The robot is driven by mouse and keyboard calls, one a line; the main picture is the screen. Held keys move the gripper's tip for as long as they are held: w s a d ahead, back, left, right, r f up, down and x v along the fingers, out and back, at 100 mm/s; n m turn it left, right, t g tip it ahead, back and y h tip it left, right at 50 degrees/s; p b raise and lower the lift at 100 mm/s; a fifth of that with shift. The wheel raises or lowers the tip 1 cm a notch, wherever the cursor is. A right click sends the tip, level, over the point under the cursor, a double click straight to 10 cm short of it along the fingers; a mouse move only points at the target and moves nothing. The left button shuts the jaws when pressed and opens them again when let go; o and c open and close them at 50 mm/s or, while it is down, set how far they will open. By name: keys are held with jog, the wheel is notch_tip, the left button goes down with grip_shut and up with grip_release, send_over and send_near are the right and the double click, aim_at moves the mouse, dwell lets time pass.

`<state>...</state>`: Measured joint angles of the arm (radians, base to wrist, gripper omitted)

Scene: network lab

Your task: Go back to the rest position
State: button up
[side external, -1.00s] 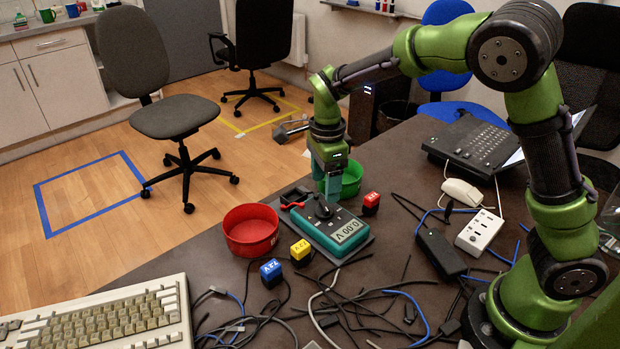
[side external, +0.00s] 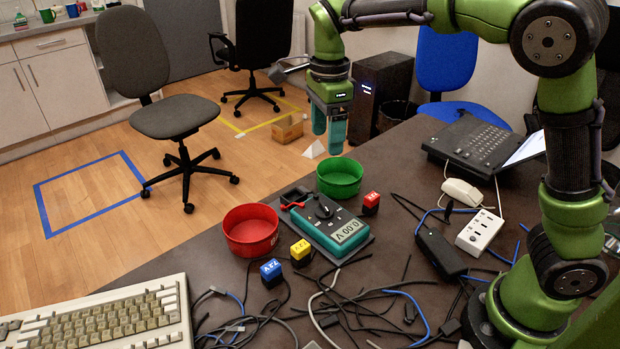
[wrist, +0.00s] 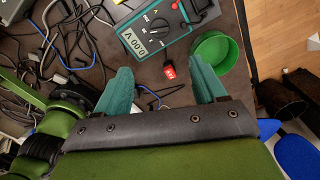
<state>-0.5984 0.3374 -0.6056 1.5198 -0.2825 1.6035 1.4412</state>
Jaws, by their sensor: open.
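My gripper (side external: 329,141) is open and empty. It hangs in the air above and behind the green bowl (side external: 340,176), pointing down. In the wrist view my gripper's two teal fingers (wrist: 158,88) stand wide apart with nothing between them.
The teal multimeter (side external: 325,222) lies mid-table with the red bowl (side external: 251,230) to its left. Red (side external: 371,203), yellow (side external: 301,252) and blue (side external: 272,272) blocks sit around it.

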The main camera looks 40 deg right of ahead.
jog(key=s+d+r+n+t+y, duration=0.1)
jog(key=s+n+t, duration=0.6)
jog(key=s+n, duration=1.1)
jog(key=shift+s+d+r+y, duration=0.2)
jog(key=shift+d+r+y, duration=0.15)
jog(key=shift+d+y, duration=0.2)
